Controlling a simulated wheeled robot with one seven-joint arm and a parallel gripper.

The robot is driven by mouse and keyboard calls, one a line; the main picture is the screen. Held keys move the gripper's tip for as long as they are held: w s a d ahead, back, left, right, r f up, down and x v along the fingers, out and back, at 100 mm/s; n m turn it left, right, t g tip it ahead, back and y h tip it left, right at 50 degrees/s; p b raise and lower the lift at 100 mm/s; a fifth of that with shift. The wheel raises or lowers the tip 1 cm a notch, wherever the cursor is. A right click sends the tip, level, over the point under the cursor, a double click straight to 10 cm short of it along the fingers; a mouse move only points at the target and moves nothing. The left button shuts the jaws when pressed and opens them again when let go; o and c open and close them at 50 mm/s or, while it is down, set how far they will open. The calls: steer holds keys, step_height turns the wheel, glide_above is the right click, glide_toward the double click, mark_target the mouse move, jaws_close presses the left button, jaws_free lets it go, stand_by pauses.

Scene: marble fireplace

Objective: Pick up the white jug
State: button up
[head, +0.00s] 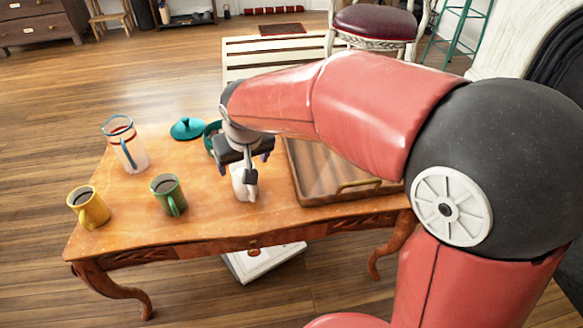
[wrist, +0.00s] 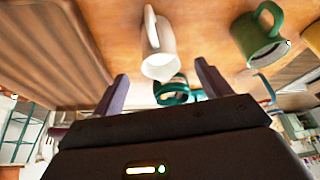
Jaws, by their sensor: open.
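The white jug (head: 243,184) stands on the wooden table (head: 125,210), partly hidden behind my gripper in the head view. In the wrist view the white jug (wrist: 160,48) shows its handle and open top, just beyond the gap between my fingers. My gripper (head: 243,165) is open and empty, close above the jug. Its two dark fingers also show in the wrist view (wrist: 162,88), spread apart with the jug ahead of them. I cannot tell from these views whether a finger touches the jug.
A green mug (head: 168,194), a yellow mug (head: 90,207) and a glass pitcher (head: 126,146) stand left of the jug. A teal lid (head: 187,128) and a teal pot (head: 211,137) are behind it. A wooden tray (head: 338,189) lies close on the right.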

steer(key=x, duration=0.8)
steer(key=shift+w+r, duration=0.1)
steer(key=shift+c, duration=0.4)
steer(key=c, duration=1.2)
